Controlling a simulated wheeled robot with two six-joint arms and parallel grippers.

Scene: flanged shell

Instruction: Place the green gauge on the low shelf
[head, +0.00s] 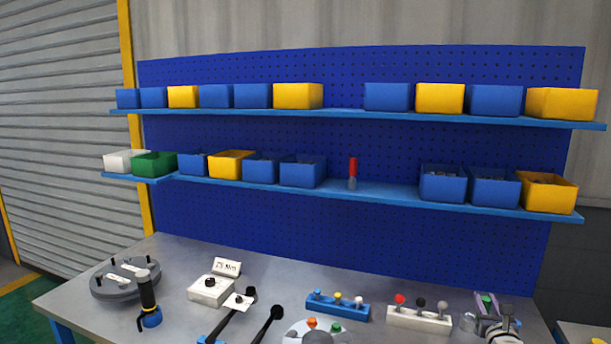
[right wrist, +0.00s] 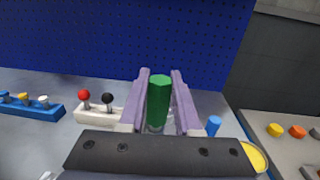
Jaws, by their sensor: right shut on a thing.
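The green gauge (right wrist: 158,102) is an upright green faceted piece between the two purple fingers of my right gripper (right wrist: 158,98). The gripper is shut on it. In the head view my right gripper (head: 487,305) is at the lower right, above the grey bench, with the gauge mostly hidden by the fingers. The low shelf (head: 390,192) is the lower blue board on the pegboard, above and farther back than the gripper. A red gauge with a grey lower part (head: 352,173) stands upright on it. My left gripper is not in view.
Blue and yellow bins flank a bare stretch of the low shelf around the red gauge; a blue bin (head: 443,183) bounds it on the right. The upper shelf (head: 345,113) overhangs. On the bench (head: 160,250) are a white knob block (head: 418,319) and a blue one (head: 338,308).

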